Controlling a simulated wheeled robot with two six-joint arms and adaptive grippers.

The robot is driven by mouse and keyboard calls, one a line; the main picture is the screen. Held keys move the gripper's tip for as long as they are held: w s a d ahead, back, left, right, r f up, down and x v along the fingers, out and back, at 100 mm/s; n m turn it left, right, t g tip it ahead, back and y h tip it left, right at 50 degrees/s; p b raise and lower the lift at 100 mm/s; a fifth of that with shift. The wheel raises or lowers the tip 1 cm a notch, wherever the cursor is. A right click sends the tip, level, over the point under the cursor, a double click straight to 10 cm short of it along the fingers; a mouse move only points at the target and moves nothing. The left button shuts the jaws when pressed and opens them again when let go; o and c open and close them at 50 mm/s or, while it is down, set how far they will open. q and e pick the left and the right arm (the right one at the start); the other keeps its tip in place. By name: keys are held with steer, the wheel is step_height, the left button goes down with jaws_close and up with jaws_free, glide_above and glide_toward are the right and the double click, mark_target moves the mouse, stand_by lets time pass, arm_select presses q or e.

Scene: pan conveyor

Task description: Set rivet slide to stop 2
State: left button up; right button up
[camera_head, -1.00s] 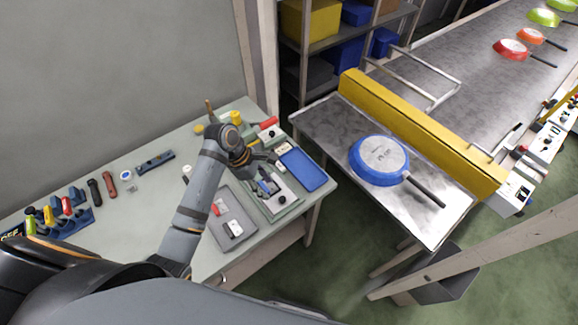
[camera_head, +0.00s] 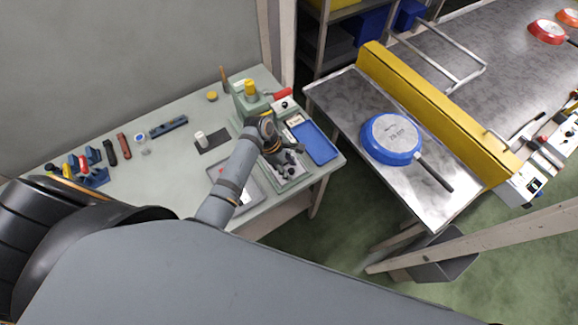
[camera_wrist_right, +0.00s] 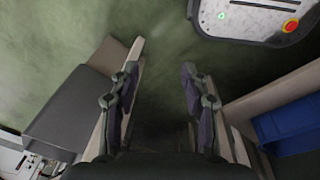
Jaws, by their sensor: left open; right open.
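The rivet station, a green-grey press with a yellow top (camera_head: 250,89), stands near the right end of the workbench. In front of it is a pale fixture plate (camera_head: 293,178) with small dark knobs. My left gripper (camera_head: 284,160) is over this fixture, close to its surface. It is open; I cannot tell whether it touches anything. The wrist and fingers hide much of the slide, so its stop marks and setting cannot be read. My right gripper (camera_wrist_right: 160,85) is open and empty over the green floor in the right wrist view.
A blue tray (camera_head: 318,145) lies right of the fixture, and a grey tray (camera_head: 243,198) left of it. A blue pan (camera_head: 391,138) rests on the metal table beyond a gap. Several tools lie at the bench's left. A wooden beam (camera_head: 480,242) crosses the right side.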

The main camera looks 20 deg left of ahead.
arm_select(q)
steer(key=shift+c, duration=0.8)
steer(key=c, duration=0.5)
jaws_close()
arm_select(e)
steer(key=shift+s+f, duration=0.1)
steer(key=shift+s, duration=0.8)
